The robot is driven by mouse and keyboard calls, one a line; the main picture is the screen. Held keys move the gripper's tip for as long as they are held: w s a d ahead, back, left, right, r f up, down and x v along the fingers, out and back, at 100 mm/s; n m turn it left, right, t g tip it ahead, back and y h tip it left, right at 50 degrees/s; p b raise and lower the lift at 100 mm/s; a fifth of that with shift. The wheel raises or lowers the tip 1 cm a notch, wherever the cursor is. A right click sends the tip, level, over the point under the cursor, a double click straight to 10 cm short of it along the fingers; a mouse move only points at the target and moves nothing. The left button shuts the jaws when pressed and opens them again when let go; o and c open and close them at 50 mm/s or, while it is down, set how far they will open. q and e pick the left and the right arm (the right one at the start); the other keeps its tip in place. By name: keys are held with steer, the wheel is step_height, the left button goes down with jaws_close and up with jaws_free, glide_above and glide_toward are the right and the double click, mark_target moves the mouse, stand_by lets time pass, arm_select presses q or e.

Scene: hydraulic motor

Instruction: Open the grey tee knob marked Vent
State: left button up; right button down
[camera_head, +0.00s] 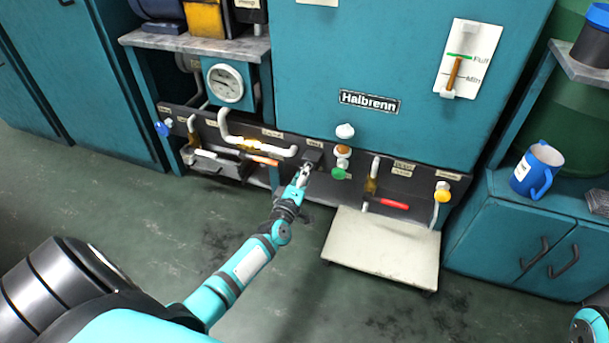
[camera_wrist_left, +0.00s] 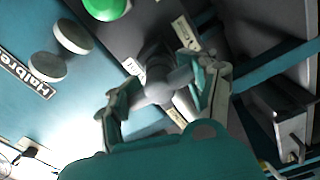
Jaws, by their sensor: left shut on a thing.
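My left gripper (camera_head: 303,175) reaches to the dark valve panel (camera_head: 225,128) below the blue tank. In the left wrist view, the fingers of my left gripper (camera_wrist_left: 163,92) are around a grey tee knob (camera_wrist_left: 162,86), one finger on each side, shut on it. The knob stands out from the dark panel. In the head view the gripper mostly hides the knob. My right gripper is out of the frames.
A green knob (camera_head: 339,173) sits close right of my gripper, with a white knob (camera_head: 345,131) above. A red-handled lever (camera_head: 391,204) and yellow knob (camera_head: 442,194) are further right. A pale platform (camera_head: 383,250) lies below. A blue mug (camera_head: 537,168) stands on the right cabinet.

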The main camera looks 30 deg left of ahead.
arm_select(q)
steer(key=shift+d+n, duration=0.3)
steer(key=shift+n, duration=0.1)
steer(key=o, duration=1.2)
steer(key=shift+r, duration=0.1)
steer(key=shift+a, duration=0.15)
steer(key=v, duration=1.2)
steer(key=shift+s, duration=0.1)
